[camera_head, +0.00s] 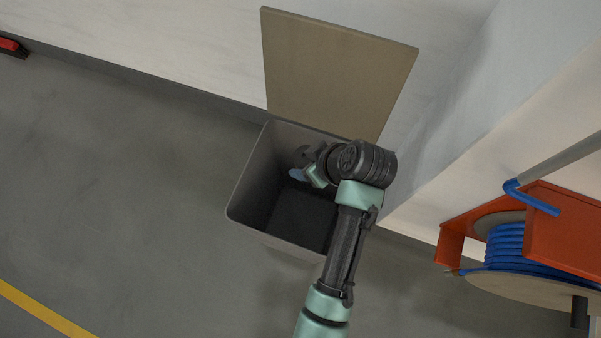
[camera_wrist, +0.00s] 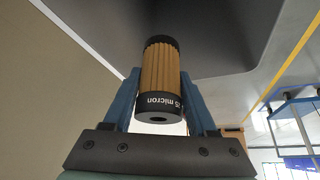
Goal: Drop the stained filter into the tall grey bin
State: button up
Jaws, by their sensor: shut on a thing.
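The tall grey bin (camera_head: 246,196) stands on the floor against the wall in the head view, its mouth open upward. My gripper (camera_head: 299,168) is over or just inside the mouth, near its back right part; the exact height is hard to tell. In the wrist view my gripper (camera_wrist: 160,80) is shut on the filter (camera_wrist: 161,68), a brown-yellow pleated cylinder with black end caps and "micron" lettering. The filter sits between the two blue fingers. The grey bin surface (camera_wrist: 225,35) fills the area beyond it. In the head view I cannot make out the filter clearly.
A tan panel (camera_head: 335,72), apparently the raised lid, stands behind the bin. An orange reel stand (camera_head: 565,225) with blue hose (camera_head: 505,245) is at right. A wall (camera_head: 460,110) lies close to the arm's right. Floor (camera_head: 120,180) to the left is clear.

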jog(key=shift+f+b, duration=0.6)
jog(key=shift+f, duration=0.35)
jog(key=shift+r, duration=0.1)
jog(key=o, duration=1.5)
jog(key=shift+c, duration=0.2)
jog(key=p+v, duration=0.4)
jog(key=v, duration=0.9)
jog(key=shift+p, duration=0.3)
